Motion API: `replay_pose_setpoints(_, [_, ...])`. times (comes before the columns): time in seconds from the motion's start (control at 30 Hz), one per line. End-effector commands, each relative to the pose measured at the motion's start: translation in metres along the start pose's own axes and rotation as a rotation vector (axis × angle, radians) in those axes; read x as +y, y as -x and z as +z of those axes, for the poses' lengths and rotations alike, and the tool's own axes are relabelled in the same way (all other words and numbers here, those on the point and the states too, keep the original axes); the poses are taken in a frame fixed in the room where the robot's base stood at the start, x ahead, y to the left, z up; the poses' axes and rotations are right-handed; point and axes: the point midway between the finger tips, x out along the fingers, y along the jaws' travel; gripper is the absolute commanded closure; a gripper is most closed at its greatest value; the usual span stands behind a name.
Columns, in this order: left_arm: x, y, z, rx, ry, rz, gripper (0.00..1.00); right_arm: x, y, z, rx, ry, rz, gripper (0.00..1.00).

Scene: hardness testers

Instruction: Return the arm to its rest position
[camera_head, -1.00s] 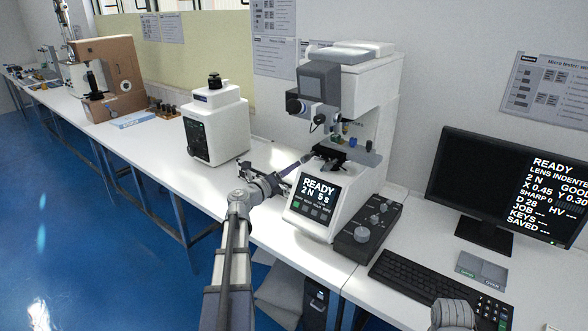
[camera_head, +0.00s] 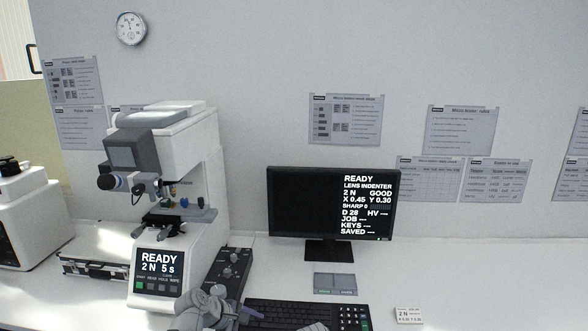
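The microhardness tester (camera_head: 180,150) stands on the bench at the left, its screen (camera_head: 160,265) reading READY, 2 N, 5 s. My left gripper (camera_head: 242,313) is low at the bottom edge, in front of the tester's knob panel (camera_head: 228,272) and beside the keyboard's left end. The wrist hides part of its fingers, so I cannot tell whether it is open. I see nothing clearly held in it. A small grey sliver at the bottom edge, before the keyboard, may be part of my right arm. My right gripper does not show.
A monitor (camera_head: 320,205) stands behind the keyboard (camera_head: 300,313) and a small grey box (camera_head: 335,283). A white card (camera_head: 408,315) lies to the right. The bench's right side is clear.

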Motion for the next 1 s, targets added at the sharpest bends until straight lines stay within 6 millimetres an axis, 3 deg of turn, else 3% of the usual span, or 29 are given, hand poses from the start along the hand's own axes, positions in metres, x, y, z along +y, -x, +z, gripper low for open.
replay_pose_setpoints(0.03, [-0.031, -0.012, 0.026, 0.015, -0.206, -0.11, 0.39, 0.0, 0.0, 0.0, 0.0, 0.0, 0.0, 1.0])
replay_pose_setpoints(0.2, [-0.111, -0.022, 0.064, 0.022, -0.856, -0.466, 0.39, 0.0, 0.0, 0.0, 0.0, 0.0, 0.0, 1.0])
replay_pose_setpoints(0.3, [-0.143, -0.015, 0.074, -0.006, -1.151, -0.644, 0.39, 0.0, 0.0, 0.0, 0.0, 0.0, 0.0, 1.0])
replay_pose_setpoints(0.4, [-0.163, -0.007, 0.078, -0.038, -1.362, -0.782, 0.39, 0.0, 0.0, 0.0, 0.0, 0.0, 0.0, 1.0])
replay_pose_setpoints(0.6, [-0.177, 0.004, 0.08, -0.079, -1.552, -0.918, 0.39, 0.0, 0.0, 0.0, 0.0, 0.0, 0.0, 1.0])
replay_pose_setpoints(1.0, [-0.177, 0.004, 0.08, -0.082, -1.565, -0.927, 0.39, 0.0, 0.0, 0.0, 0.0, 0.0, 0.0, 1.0])
